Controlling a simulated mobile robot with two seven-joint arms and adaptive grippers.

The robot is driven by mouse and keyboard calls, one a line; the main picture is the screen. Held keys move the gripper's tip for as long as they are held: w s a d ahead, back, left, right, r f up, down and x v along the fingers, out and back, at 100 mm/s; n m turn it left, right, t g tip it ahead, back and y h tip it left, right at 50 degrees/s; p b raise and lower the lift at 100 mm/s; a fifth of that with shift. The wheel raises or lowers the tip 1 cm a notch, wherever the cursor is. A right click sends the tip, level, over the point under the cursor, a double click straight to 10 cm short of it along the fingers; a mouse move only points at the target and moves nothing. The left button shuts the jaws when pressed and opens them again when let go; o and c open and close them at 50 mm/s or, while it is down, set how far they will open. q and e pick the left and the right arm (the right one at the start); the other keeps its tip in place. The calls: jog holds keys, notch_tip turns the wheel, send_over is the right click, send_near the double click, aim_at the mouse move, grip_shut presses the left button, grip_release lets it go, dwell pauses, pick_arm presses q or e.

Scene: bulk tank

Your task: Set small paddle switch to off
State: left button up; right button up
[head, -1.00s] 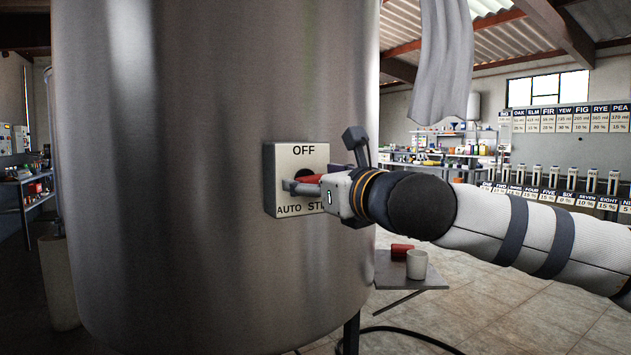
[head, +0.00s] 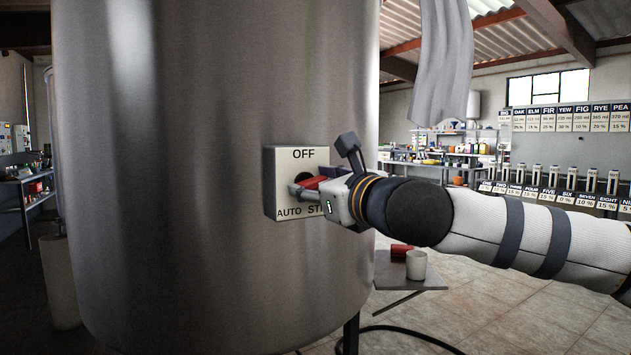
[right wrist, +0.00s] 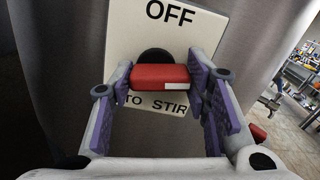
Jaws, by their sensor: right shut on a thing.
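The small paddle switch (right wrist: 158,77) is a red bar on a dark round hub, on a pale square plate (head: 302,157) marked OFF at the top, AUTO lower left and STIR lower right. The plate is fixed to the steel tank. My right gripper (right wrist: 163,85) is shut on the red paddle, with a purple-padded finger at each end of it. In the head view, the right gripper (head: 311,186) covers part of the paddle and the plate's lower right. The paddle's exact pointing is hard to read. My left gripper is not in view.
The large steel tank (head: 180,200) fills the left and middle. A small shelf (head: 410,283) with a white cup (head: 416,264) and a red object (head: 401,251) stands below my right arm. A grey cloth (head: 441,60) hangs at upper right. Floor is open at right.

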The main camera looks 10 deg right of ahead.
jog(key=n+p, duration=0.2)
jog(key=n, duration=0.1)
jog(key=shift+r+n, duration=0.3)
jog(key=n+p, duration=0.2)
jog(key=n, duration=0.2)
jog(key=shift+s+a+r+n, duration=0.1)
jog(key=shift+n, duration=0.2)
jog(key=n+p, duration=0.2)
jog(key=n, duration=0.1)
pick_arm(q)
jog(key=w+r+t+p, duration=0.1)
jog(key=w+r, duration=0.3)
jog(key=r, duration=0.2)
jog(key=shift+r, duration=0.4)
pick_arm(e)
jog(key=shift+a+n, duration=0.1)
jog(key=shift+n, duration=1.6)
jog(key=shift+f, duration=0.2)
jog(key=o, duration=1.2)
jog(key=shift+c, duration=0.2)
